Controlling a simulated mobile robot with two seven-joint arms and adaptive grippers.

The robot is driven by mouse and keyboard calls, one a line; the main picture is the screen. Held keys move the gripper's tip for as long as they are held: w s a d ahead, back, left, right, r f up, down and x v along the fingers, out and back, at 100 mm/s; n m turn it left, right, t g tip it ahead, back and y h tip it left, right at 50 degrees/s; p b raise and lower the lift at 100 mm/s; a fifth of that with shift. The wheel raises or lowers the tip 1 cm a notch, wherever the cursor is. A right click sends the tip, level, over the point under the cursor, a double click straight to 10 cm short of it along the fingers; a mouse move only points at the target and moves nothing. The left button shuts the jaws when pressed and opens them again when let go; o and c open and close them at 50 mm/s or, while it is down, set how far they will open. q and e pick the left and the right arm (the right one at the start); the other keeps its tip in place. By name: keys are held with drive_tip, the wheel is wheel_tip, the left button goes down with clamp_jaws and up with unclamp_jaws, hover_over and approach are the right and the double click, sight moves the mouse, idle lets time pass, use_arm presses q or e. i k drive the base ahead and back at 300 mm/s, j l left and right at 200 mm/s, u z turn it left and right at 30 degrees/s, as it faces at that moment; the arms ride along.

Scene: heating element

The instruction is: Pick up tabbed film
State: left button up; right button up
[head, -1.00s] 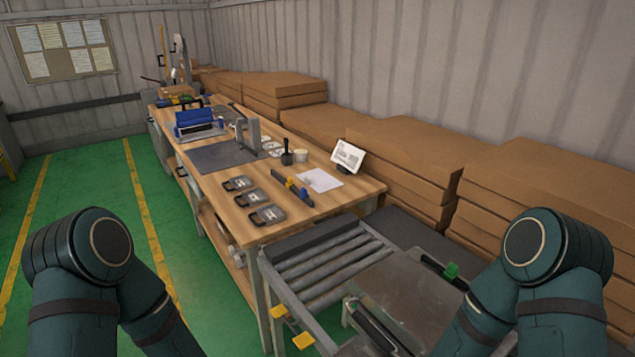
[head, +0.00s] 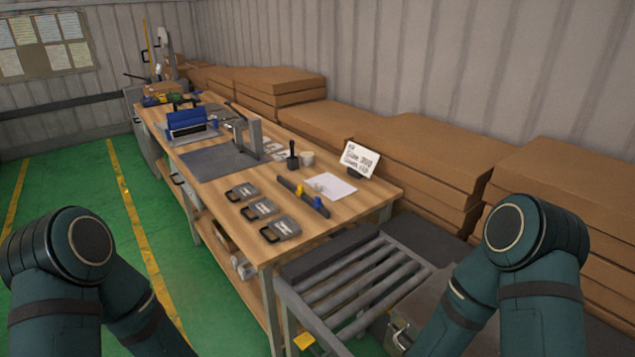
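Several flat pieces lie on the wooden workbench (head: 225,205), and I cannot tell for sure which is the tabbed film. Three grey flat pieces with black handle-like loops lie in a row along the near-left edge: the far one (head: 244,191), the middle one (head: 261,207) and the near one (head: 284,227). A white sheet (head: 331,186) lies near the bench's right end. Only upper links of my two arms show, at the lower left and lower right. Both grippers are out of view.
A dark bar with yellow and blue parts (head: 303,196), a small sign (head: 360,159) and a dark mat with a press (head: 215,161) occupy the bench. A roller conveyor (head: 350,283) adjoins its near end. Cardboard stacks (head: 440,165) line the wall. Green floor at left is clear.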

sight(333, 188)
drive_tip(key=i+j, duration=0.4)
drive_tip(key=j, duration=0.15)
drive_tip(key=i+j, duration=0.35)
drive_tip(key=j, duration=0.15)
drive_tip(key=i+j, duration=0.4)
drive_tip(key=j, duration=0.15)
drive_tip(key=i+j, duration=0.75)
drive_tip(key=j, duration=0.3)
drive_tip(key=i+j+z, duration=0.1)
drive_tip(key=z, duration=0.25)
drive_tip(key=j+z, duration=0.15)
drive_tip(key=z, duration=0.2)
drive_tip(key=i+j+z, duration=0.1)
drive_tip(key=z, duration=0.25)
